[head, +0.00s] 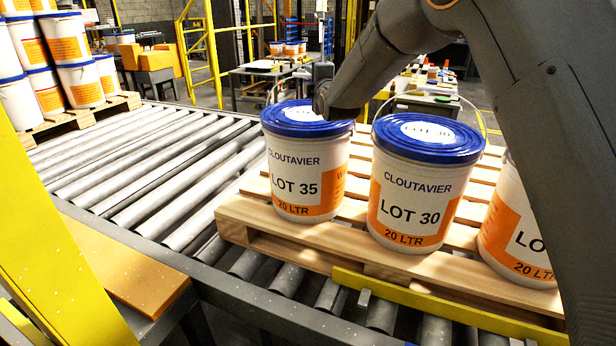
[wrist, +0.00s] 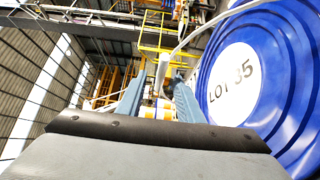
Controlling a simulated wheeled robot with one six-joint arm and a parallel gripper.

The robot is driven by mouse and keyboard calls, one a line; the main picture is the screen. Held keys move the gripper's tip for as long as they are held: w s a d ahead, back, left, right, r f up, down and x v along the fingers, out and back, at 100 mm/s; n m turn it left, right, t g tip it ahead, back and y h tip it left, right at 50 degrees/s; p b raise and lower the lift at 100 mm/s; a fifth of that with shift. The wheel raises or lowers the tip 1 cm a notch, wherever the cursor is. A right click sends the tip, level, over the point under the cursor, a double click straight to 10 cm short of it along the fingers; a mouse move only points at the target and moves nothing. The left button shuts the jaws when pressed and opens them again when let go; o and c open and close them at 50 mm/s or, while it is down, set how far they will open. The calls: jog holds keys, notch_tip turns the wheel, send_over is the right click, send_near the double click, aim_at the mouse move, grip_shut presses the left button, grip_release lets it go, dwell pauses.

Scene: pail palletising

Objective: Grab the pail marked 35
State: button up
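The pail marked LOT 35 (head: 305,170) is white and orange with a blue lid. It stands upright at the left end of the pallet (head: 290,250). In the wrist view its lid (wrist: 285,60) fills the right side, with the LOT 35 label readable. Its thin white handle (wrist: 205,25) is raised and curves toward the gap between my fingers. My gripper (wrist: 160,85) is open, its two blue-grey fingers apart; a pale grip-like piece shows between or beyond them. I cannot tell its depth. In the head view my arm's end is beside the lid, fingers mostly hidden.
A LOT 30 pail (head: 415,185) stands close on the right, and another LOT pail (head: 518,235) is partly hidden by my arm. Stacked pails (head: 65,48) stand at the far left. The roller conveyor (head: 150,165) is clear to the left. A yellow rail (head: 440,305) runs along the front.

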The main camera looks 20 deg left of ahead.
aim_at(309, 77)
jog(key=shift+p+x, duration=0.85)
jog(key=shift+x, duration=1.1)
grip_shut()
jog(key=shift+f, duration=0.1)
jog(key=shift+w+r, duration=0.1)
jog(key=shift+r, duration=0.35)
